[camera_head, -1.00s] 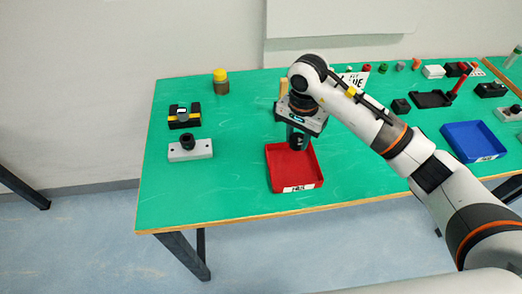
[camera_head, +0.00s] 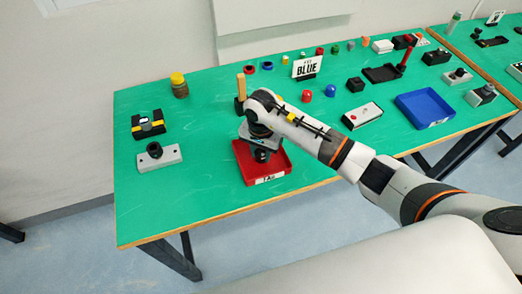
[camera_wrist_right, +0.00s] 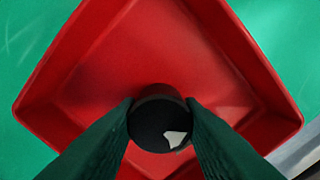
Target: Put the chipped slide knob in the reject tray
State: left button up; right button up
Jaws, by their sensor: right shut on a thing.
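My right gripper (camera_wrist_right: 160,125) is shut on a round black knob (camera_wrist_right: 147,122) with a pale chip mark on its top face. In the wrist view the knob is between the two fingers, over the red tray (camera_wrist_right: 150,50). In the head view the right gripper (camera_head: 262,155) is above or inside the red tray (camera_head: 243,165), which has a white label on its front. Whether the knob touches the tray floor cannot be told. My left gripper is not in view.
A blue tray (camera_head: 425,106) stands to the right. A grey block with a black knob (camera_head: 158,155) and a black device (camera_head: 147,123) are at left.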

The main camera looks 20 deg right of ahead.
aim_at(261, 152)
jog(key=shift+f, duration=0.1)
jog(key=shift+f, duration=0.15)
jog(key=o, duration=1)
jog(key=shift+c, duration=0.2)
jog(key=shift+r, duration=0.55)
notch_tip(261, 152, up, 11)
jog(key=b, duration=0.3)
jog(key=shift+r, duration=0.2)
